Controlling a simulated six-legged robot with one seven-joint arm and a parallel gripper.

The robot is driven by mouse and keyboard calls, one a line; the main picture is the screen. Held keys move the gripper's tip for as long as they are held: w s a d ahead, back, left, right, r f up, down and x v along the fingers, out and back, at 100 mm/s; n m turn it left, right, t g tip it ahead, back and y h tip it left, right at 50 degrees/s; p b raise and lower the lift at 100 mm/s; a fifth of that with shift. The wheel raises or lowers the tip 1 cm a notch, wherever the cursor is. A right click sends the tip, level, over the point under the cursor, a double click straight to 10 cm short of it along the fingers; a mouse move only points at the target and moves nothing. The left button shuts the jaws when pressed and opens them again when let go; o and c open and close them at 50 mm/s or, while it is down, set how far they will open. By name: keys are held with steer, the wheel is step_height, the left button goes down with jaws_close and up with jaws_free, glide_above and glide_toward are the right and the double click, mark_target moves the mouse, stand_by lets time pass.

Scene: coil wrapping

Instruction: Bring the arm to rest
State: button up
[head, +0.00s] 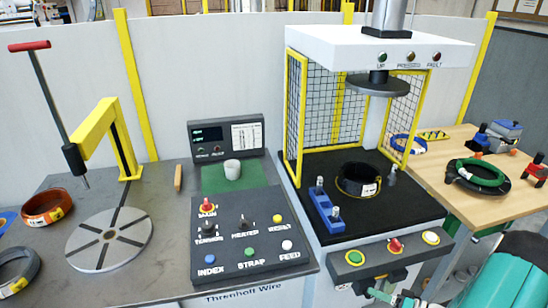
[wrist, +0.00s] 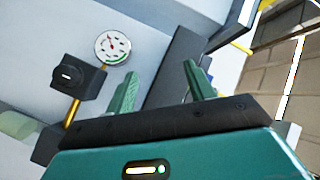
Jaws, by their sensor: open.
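My gripper (head: 392,298) is at the bottom right of the head view, low in front of the press's button panel. In the wrist view my gripper (wrist: 165,85) shows its two green fingers apart with nothing between them. A teal part of my arm (head: 505,275) fills the lower right corner of the head view. Beyond the fingers the wrist view shows a pressure gauge (wrist: 113,46) and a black valve block (wrist: 77,74) on a pale panel.
The press (head: 380,48) holds a black coil (head: 358,180) on its bed, beside a blue fixture (head: 326,210). Its button panel (head: 390,251) juts out near my gripper. A control console (head: 248,235) and slotted turntable (head: 108,240) stand left. A wooden table (head: 460,205) is right.

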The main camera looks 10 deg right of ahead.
steer(key=a+r+n+g+h, duration=0.2)
steer(key=a+r+n+g, duration=0.2)
steer(key=a+r+g, duration=1.05)
steer(key=s+a+r+t+h, duration=0.4)
steer(key=s+a+r, duration=0.1)
steer(key=r, duration=0.6)
steer(key=s+a+r+m+t+h, duration=0.1)
steer(key=s+a+r+t+h, duration=0.3)
steer(key=a+r, duration=0.3)
steer(key=v, duration=0.4)
steer(key=shift+a, duration=0.25)
